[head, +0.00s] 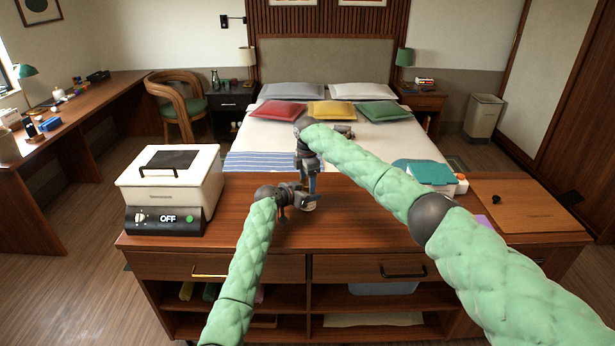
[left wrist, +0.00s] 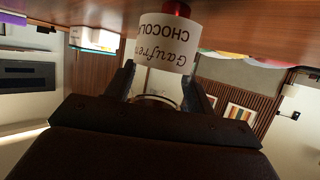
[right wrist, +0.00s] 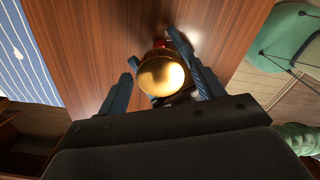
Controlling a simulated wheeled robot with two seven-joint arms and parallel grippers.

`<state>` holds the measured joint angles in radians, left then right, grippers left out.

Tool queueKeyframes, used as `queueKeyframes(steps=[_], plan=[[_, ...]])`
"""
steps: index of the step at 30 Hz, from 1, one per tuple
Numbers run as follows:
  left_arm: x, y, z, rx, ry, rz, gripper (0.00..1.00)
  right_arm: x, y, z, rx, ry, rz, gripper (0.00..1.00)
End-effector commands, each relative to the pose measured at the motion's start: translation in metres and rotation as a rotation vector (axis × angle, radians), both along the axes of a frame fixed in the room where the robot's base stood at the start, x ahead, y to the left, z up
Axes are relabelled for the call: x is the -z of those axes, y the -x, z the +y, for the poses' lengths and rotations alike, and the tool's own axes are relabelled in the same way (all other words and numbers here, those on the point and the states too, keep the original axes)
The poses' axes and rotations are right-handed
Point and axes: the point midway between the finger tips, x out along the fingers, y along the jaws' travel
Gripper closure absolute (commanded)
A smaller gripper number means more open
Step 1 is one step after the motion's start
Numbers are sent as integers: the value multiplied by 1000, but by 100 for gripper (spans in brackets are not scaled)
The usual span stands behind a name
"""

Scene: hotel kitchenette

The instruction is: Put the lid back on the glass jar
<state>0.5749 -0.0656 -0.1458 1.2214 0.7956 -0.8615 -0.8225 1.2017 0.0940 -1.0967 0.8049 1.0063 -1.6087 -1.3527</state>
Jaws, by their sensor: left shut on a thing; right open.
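The glass jar (left wrist: 166,43) shows upside down in the left wrist view, with a white label reading "Gaufres chocolat". My left gripper (left wrist: 160,78) is shut on it, a finger at each side. In the head view the jar (head: 308,206) is mostly hidden behind my grippers on the counter. A round golden lid (right wrist: 161,76) shows from above in the right wrist view, over the jar. I cannot tell if it is fully seated. My right gripper (right wrist: 150,58) points down above it, open, with its fingers on either side. It also shows in the head view (head: 312,190).
A white appliance (head: 170,180) with a display reading "OFF" stands at the counter's left. A teal box (head: 424,173) and a wooden board (head: 525,205) are on the right. Bare counter (head: 370,225) lies in front and right of my grippers. The bed (head: 320,145) is behind.

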Motion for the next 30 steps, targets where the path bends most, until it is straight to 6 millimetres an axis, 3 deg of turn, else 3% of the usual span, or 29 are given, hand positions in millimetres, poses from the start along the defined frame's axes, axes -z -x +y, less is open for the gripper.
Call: queueKeyframes(steps=[7,14,20,30], plan=[[-1,0,0,0,1,-1,100,0,0,0,0,0,0,33],[-1,0,0,0,1,-1,100,0,0,0,0,0,0,78],[-1,0,-1,1,1,0,100,0,0,1,40,-1,-1,78],[-1,0,-1,2,1,-1,100,0,0,1,295,-1,-1,78]])
